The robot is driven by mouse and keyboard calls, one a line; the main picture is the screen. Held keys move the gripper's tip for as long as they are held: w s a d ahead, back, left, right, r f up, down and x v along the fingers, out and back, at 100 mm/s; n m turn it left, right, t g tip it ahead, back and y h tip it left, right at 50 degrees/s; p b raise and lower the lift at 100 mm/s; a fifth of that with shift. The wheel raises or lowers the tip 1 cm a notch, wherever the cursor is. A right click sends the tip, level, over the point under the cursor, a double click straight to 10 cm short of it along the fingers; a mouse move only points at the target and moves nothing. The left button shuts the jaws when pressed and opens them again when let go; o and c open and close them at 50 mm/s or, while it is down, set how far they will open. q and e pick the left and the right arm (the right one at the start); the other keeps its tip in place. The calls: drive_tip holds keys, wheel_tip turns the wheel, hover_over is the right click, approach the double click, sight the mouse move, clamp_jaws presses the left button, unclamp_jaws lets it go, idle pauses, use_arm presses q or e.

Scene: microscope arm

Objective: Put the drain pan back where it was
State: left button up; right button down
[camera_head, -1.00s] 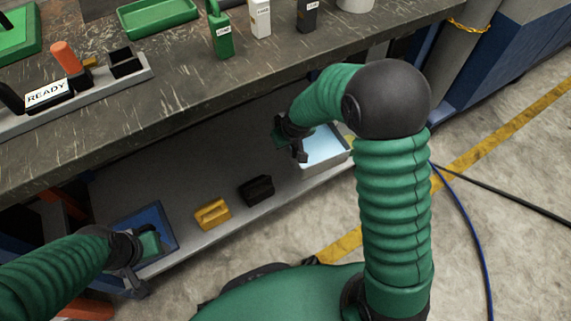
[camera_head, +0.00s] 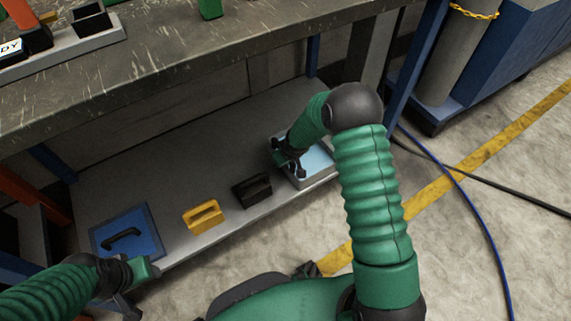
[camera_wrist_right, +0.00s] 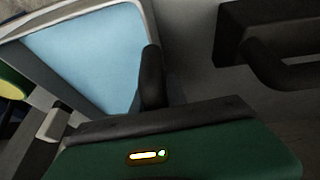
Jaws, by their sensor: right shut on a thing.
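The drain pan (camera_head: 320,180) is a pale open tray with a light blue inside, at the right end of the lower shelf. My right gripper (camera_head: 291,160) is shut on the pan's left side. In the right wrist view, the dark fingers (camera_wrist_right: 152,78) overlap the edge of the pan (camera_wrist_right: 153,28). The arm hides part of the pan, and I cannot tell whether it rests fully on the shelf. My left gripper (camera_head: 138,287) is off the shelf's front left, apart from the pan; its finger gap is unclear.
On the lower shelf (camera_head: 165,165) are a black handled block (camera_head: 252,190), a yellow handled block (camera_head: 203,215) and a blue panel with a black handle (camera_head: 143,222). The workbench top (camera_head: 190,55) overhangs the shelf. A blue leg (camera_head: 412,75) stands behind my right arm.

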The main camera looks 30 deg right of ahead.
drive_tip(key=c, duration=1.3)
unclamp_jaws()
drive_tip(key=p+v, duration=0.7)
drive_tip(key=v, duration=0.6)
drive_tip(key=shift+a, duration=0.2)
drive_tip(key=s+a+r, duration=0.2)
drive_tip(key=s+r, duration=0.1)
drive_tip(key=s, duration=0.3)
drive_tip(key=s+a+r+g, duration=0.1)
drive_tip(key=s+a+r, duration=0.2)
drive_tip(key=s, duration=0.3)
drive_tip(key=s+a+r+m+g, duration=0.1)
drive_tip(key=s+a+r, duration=0.2)
drive_tip(key=s+r, duration=0.2)
drive_tip(key=shift+s+a, duration=0.1)
drive_tip(key=shift+s, duration=0.6)
drive_tip(key=shift+r, duration=0.1)
drive_tip(key=w+p+v, duration=0.3)
drive_tip(key=p+v, duration=1.1)
drive_tip(key=w+d+r+p+v, duration=0.1)
drive_tip(key=w+p+v, duration=0.2)
drive_tip(key=p+v, duration=1.1)
drive_tip(key=w+r+p+v, duration=0.1)
drive_tip(key=w+p+v, duration=0.2)
drive_tip(key=p+v, duration=1.1)
drive_tip(key=shift+w+d+r+p, duration=0.25)
drive_tip(key=shift+p, duration=0.5)
